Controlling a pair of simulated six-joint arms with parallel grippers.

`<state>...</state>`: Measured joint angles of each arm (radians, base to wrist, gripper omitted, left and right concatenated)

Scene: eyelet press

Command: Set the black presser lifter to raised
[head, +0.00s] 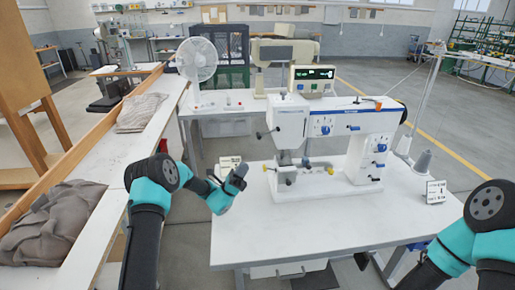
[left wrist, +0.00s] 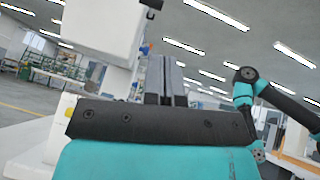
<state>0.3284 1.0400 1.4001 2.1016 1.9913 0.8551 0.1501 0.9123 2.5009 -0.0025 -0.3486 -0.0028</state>
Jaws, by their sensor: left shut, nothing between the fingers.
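The white eyelet press (head: 335,135) stands on the white table. The black presser lifter (head: 261,135) appears to be the small dark-tipped lever sticking out from the left side of the press head; its exact setting is too small to tell. My left gripper (head: 238,175) is in front and to the left of the press, apart from it, below the lever. Its fingers, also in the left wrist view (left wrist: 167,80), are together and empty. A dark lever end (left wrist: 152,4) shows at the top of the left wrist view, by the white press head. My right gripper is outside both views.
The white table (head: 330,236) is clear in front of the press. A small card (head: 229,163) stands behind my left gripper, and another card (head: 436,192) stands at the right. A thread cone (head: 423,161) stands at the right rear. A fan (head: 197,62) is farther back.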

